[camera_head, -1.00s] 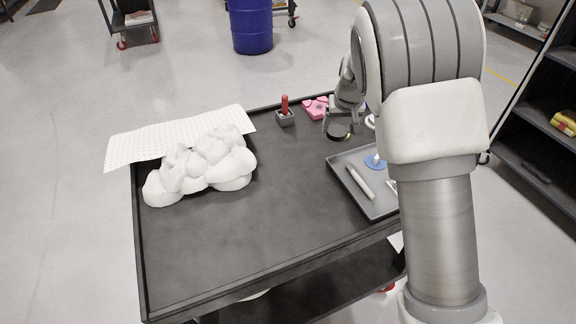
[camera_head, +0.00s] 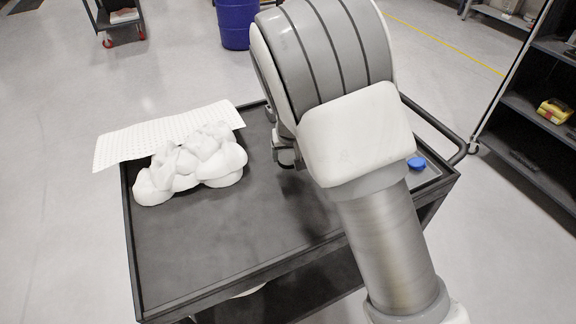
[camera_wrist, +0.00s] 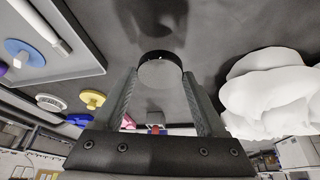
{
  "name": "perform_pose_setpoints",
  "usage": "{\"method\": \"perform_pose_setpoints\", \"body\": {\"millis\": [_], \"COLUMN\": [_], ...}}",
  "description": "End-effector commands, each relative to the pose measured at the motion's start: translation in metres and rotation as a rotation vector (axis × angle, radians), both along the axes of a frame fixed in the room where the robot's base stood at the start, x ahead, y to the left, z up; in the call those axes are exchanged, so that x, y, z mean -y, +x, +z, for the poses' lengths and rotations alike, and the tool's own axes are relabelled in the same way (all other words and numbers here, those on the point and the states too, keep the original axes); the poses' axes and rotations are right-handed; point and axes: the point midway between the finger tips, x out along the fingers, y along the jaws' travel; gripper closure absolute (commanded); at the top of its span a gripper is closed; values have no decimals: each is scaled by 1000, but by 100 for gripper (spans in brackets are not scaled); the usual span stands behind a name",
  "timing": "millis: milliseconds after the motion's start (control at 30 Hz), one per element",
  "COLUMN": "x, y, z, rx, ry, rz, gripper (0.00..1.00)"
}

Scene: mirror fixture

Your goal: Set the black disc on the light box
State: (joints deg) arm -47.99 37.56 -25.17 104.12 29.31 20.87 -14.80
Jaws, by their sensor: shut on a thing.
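My gripper (camera_wrist: 160,85) is shut on the black disc (camera_wrist: 160,58), seen in the wrist view between the fingertips. The disc has a dark rim and a grey face, and dark cart top shows behind it. In the head view my gripper (camera_head: 285,155) is partly hidden behind my arm, right of the white lumpy pile, and the disc cannot be made out there. I cannot tell any thing in these views to be the light box for sure.
The white pile (camera_head: 190,165) stands on the cart (camera_head: 240,235), beside a white dotted sheet (camera_head: 165,135). The wrist view shows a tray (camera_wrist: 85,68) with a white pen (camera_wrist: 40,25) and a blue disc (camera_wrist: 24,53), plus a yellow knobbed piece (camera_wrist: 92,98). The cart's front left is clear.

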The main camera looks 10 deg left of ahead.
Motion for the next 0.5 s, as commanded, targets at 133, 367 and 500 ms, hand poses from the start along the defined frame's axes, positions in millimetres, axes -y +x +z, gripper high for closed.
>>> {"method": "perform_pose_setpoints", "body": {"millis": [133, 367, 500], "x": [-1, 0, -1], "y": [-3, -3, -3], "z": [-7, -40, -42], "rx": [0, -1, 2], "ry": [0, 0, 1], "rz": [-2, -2, -2], "gripper": [100, 100, 100]}}
